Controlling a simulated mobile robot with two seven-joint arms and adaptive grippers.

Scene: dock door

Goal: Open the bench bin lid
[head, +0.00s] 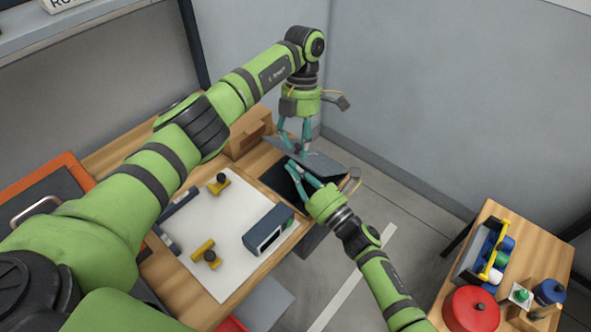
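The bench bin lid (322,166) is a dark grey panel at the bench's far right corner. It sits tilted over the black bin opening (279,182), part of which shows below and left of it. My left gripper (296,148) points down from above at the lid, with its teal fingers apart, one on either side of a gap. Whether its tips touch the lid is unclear. My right gripper (297,167) reaches in from the lower right to the lid's near edge. Its fingers look slightly apart, and I cannot tell whether they touch the lid.
The wooden bench holds a white mat (232,215) with yellow-and-black parts (206,254) and a blue-grey box (268,230). A side table (550,262) at right carries a red round container (472,309) and a tote (480,252). Grey walls stand behind.

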